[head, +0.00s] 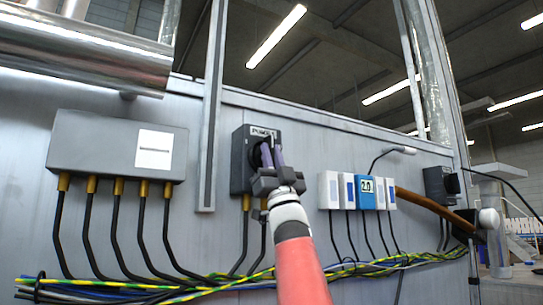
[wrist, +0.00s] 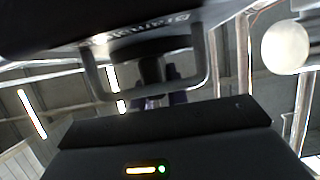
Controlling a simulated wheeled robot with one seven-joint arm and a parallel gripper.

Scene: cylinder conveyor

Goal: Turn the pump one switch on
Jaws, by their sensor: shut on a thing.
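The pump switch is a dark grey box (head: 240,166) on the metal wall in the middle of the head view, with a white label reading roughly "PUMP 1" at its top. My gripper (head: 271,154) is in front of this box, its fingers reaching to the dark round knob (head: 256,158) and shut on it. The fingers and gripper body cover much of the knob, so its exact angle is hard to read. In the wrist view the box lies upside down at the top, with the black knob (wrist: 150,57) beneath it and my gripper (wrist: 158,92) at it.
A large grey box (head: 85,145) with cables hangs at left. White and blue modules (head: 329,190) stand to the right of the switch. Another dark box (head: 436,184) is farther right. Cables (head: 200,290) run along the wall below. A metal upright (head: 211,110) stands just left of the switch.

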